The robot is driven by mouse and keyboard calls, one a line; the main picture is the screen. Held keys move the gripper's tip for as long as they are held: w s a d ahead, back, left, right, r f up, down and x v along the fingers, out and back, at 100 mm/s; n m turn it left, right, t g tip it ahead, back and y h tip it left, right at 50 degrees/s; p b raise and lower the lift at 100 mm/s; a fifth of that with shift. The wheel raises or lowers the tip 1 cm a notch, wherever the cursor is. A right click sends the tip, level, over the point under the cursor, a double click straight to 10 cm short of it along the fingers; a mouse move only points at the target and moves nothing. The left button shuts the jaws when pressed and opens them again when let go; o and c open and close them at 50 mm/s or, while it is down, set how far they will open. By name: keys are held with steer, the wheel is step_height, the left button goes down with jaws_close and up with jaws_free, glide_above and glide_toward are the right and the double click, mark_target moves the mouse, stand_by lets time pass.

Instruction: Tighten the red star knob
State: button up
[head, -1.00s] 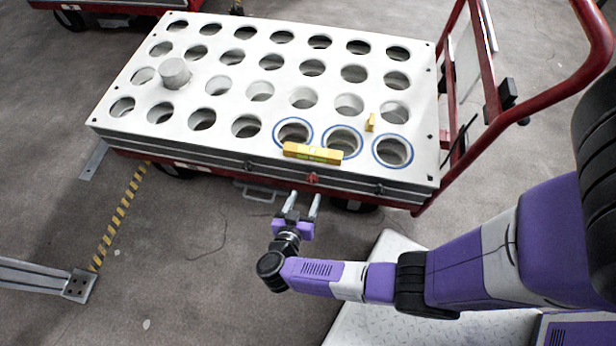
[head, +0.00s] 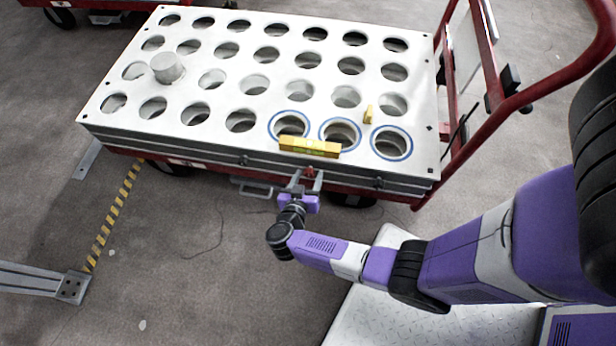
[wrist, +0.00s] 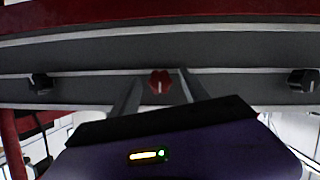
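The red star knob (head: 310,171) sits on the front side of the white perforated plate's frame, below the yellow level. In the wrist view the knob (wrist: 160,82) is centred, with a pale line on its face. My gripper (head: 307,178) is at the cart's front side, its fingertips level with the knob. In the wrist view the open fingers (wrist: 158,88) stand to the left and right of the knob, with a gap on each side. I see no contact. The gripper's body hides what is below.
Black knobs (head: 244,161) (head: 378,183) sit left and right on the same side. A yellow level (head: 310,147) and small yellow piece (head: 368,114) lie on the plate (head: 215,143), with a grey cylinder (head: 167,67). The cart's red handle (head: 560,85) rises at the right.

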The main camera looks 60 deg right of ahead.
jaws_close()
